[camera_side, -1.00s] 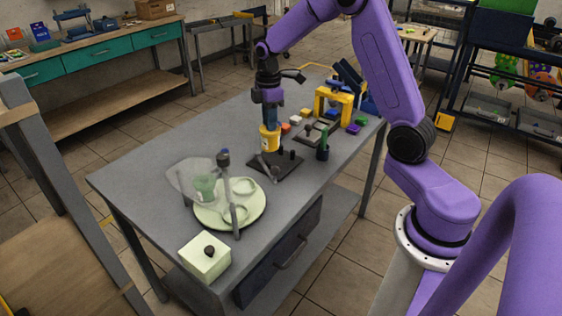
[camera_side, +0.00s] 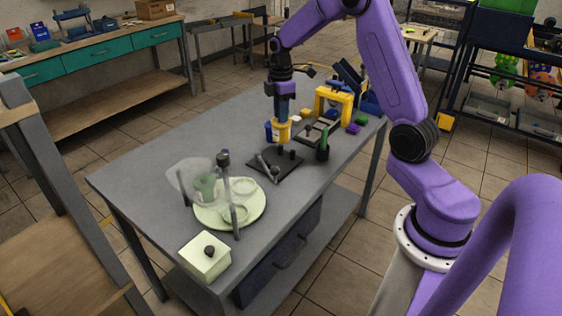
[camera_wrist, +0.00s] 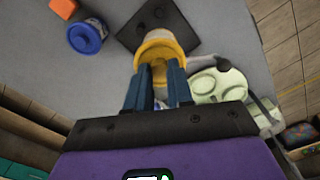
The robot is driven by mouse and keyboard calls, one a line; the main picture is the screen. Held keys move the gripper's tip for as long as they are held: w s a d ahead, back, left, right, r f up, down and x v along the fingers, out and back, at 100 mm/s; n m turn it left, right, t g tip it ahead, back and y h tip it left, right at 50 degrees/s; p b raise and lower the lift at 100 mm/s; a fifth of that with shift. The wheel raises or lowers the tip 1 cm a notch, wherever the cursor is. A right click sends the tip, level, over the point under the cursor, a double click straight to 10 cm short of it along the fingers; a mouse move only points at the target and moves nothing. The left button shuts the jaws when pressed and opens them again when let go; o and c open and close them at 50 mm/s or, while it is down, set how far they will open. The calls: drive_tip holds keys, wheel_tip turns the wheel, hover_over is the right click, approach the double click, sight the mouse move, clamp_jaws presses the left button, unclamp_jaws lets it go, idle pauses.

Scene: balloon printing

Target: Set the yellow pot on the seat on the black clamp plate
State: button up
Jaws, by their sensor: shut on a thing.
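The yellow pot (camera_side: 280,133) is in my gripper (camera_side: 282,118), upright and apparently raised a little, over or just behind the black clamp plate (camera_side: 262,161) in the side view. In the wrist view the pot (camera_wrist: 158,45) sits between the two blue fingers of my gripper (camera_wrist: 160,72), which are shut on its near side. The clamp plate (camera_wrist: 133,33) shows beyond and to the left of the pot there. A grey clamp part (camera_side: 272,170) and small black posts stand on the plate. The pot partly hides the plate in the wrist view, and I cannot make out the seat.
A blue pot (camera_wrist: 86,37) stands left of the plate in the wrist view. A pale green round tray (camera_side: 258,209) with a stand and a pale box (camera_side: 204,258) are at the front. A yellow frame (camera_side: 334,104) and a green-topped holder (camera_side: 323,148) stand right.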

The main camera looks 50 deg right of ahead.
sight(281, 135)
idle(0.3)
drive_tip(key=shift+f, duration=3.3)
drive_tip(key=shift+f, duration=1)
drive_tip(key=o, duration=0.7)
drive_tip(key=shift+o, duration=0.2)
drive_tip(key=shift+r, duration=0.1)
